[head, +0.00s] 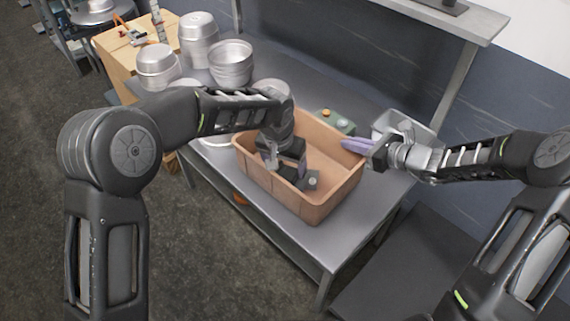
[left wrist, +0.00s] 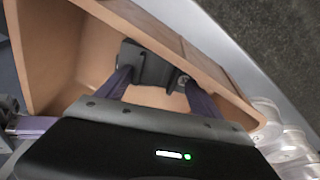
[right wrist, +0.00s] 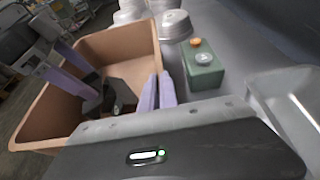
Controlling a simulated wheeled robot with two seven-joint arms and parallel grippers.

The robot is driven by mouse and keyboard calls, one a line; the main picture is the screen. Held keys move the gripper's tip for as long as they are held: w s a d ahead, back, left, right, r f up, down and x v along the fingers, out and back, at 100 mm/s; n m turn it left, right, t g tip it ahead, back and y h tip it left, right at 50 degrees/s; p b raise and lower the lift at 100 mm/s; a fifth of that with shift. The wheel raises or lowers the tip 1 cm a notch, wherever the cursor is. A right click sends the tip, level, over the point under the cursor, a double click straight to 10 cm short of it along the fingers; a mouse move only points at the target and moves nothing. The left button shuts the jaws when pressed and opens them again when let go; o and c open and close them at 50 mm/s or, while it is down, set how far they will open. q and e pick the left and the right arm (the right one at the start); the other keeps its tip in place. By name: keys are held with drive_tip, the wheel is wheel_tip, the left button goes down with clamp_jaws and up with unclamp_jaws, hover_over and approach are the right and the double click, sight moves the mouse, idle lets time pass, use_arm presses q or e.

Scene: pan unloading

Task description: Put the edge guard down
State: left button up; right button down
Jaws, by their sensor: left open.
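The edge guard (left wrist: 148,67), a dark block-like piece, lies in the tan bin (head: 327,207). My left gripper (head: 301,178) reaches down into this bin. Its purple fingers are open, one on each side of the edge guard in the left wrist view; I cannot tell whether they touch it. In the head view the guard (head: 313,180) is partly hidden by my gripper. It also shows in the right wrist view (right wrist: 118,94). My right gripper (head: 352,146) is at the bin's right rim, its purple fingers together and empty.
A green box with buttons (right wrist: 203,72) stands behind the bin. Several metal pots (head: 230,62) stand at the back left. The grey tabletop (head: 300,242) is bare in front of the bin.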

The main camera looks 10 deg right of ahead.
use_arm(q)
drive_tip(key=v, duration=1.2)
use_arm(e)
drive_tip(key=shift+s, duration=0.1)
use_arm(q)
drive_tip(key=shift+d, duration=0.1)
use_arm(e)
drive_tip(key=c, duration=1.6)
unclamp_jaws()
drive_tip(key=shift+o, duration=0.2)
drive_tip(key=v, duration=1.2)
